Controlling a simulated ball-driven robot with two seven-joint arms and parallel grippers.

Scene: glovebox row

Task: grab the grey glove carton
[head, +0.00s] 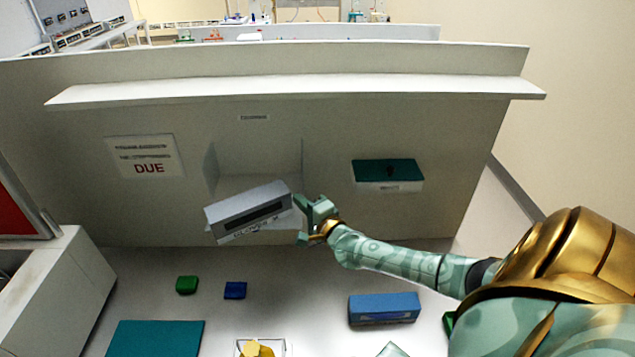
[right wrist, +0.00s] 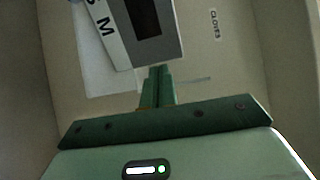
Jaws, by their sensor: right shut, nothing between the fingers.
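The grey glove carton (head: 247,201) sits tilted in front of the grey panel, its left end lower, with a dark slot in its face. It seems to rest at a pale wall holder (head: 258,160), but its support is partly hidden. In the right wrist view the carton (right wrist: 155,50) shows a dark opening and large letters on a white strip. My right gripper (head: 301,221) is at the carton's right end in the head view. Its fingers (right wrist: 158,72) are closed together with nothing between them, just below the carton's edge in the wrist view. My left gripper is not in view.
A green-topped box (head: 388,172) is on the panel to the right. A "DUE" sign (head: 146,157) is at left, under a long ledge (head: 290,89). Below lie a blue box (head: 384,308), a green block (head: 187,284), a dark blue block (head: 235,290) and a teal mat (head: 155,338).

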